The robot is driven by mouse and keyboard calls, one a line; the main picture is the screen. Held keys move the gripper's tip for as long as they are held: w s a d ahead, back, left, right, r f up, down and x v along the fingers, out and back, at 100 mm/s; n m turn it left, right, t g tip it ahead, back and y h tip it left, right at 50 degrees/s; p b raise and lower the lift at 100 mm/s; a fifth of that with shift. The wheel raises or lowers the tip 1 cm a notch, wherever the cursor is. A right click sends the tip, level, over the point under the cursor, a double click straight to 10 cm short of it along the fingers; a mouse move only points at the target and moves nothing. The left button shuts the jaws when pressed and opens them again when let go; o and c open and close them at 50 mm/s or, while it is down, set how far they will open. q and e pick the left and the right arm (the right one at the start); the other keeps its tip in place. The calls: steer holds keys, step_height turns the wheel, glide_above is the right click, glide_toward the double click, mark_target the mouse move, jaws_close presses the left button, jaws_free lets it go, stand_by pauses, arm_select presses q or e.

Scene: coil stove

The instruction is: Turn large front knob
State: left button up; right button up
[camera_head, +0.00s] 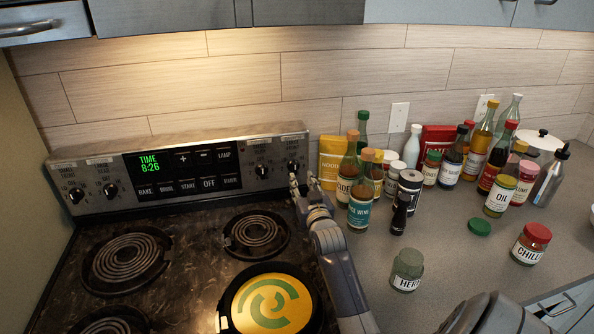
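The stove's back panel (225,194) has two black knobs at its left end and two at its right end. The rightmost knob (293,166) sits at the panel's right edge, and the other right-hand knob (262,171) is beside it. I cannot tell whether a finger touches the knob. My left gripper is out of view.
A round yellow and green piece (270,303) covers the front right burner, close to my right arm. Bottles and jars crowd the counter to the right of the stove, including a yellow packet (331,158) near the gripper. A herb jar (407,270) stands right of my arm.

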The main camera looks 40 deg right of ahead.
mark_target(295, 169)
steer(key=x, duration=0.5)
steer(key=shift+w+p, duration=0.25)
steer(key=shift+p, duration=0.1)
steer(key=shift+w+d, duration=0.25)
steer(key=shift+w, duration=0.25)
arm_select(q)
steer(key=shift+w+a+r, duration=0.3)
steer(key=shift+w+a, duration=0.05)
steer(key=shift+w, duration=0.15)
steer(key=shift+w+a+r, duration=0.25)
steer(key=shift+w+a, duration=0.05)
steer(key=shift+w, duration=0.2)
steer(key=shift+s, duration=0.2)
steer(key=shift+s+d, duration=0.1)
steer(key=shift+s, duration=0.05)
arm_select(e)
jaws_close()
